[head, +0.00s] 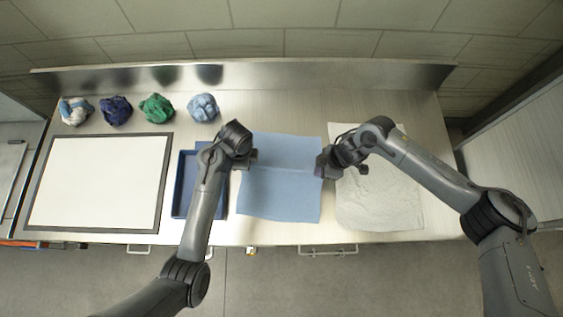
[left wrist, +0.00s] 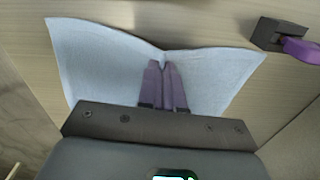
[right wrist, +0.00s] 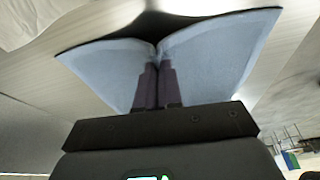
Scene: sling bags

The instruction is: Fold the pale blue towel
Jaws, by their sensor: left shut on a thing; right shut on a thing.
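My left gripper (head: 250,160) is at the towel's left edge. In the left wrist view its purple fingers (left wrist: 163,85) are shut on the towel (left wrist: 105,60), which puckers at the tips. My right gripper (head: 322,165) is at the towel's right edge. In the right wrist view its fingers (right wrist: 157,85) are shut on the towel (right wrist: 215,60), which dips between two raised sides. The fingertips are partly hidden in the head view.
A blue tray (head: 183,200) stands left of the towel, partly behind my left arm. A white board with a dark frame (head: 98,182) lies farther left. A pale crumpled cloth (head: 380,205) lies at right. Several bundled cloths (head: 157,108) sit along the back.

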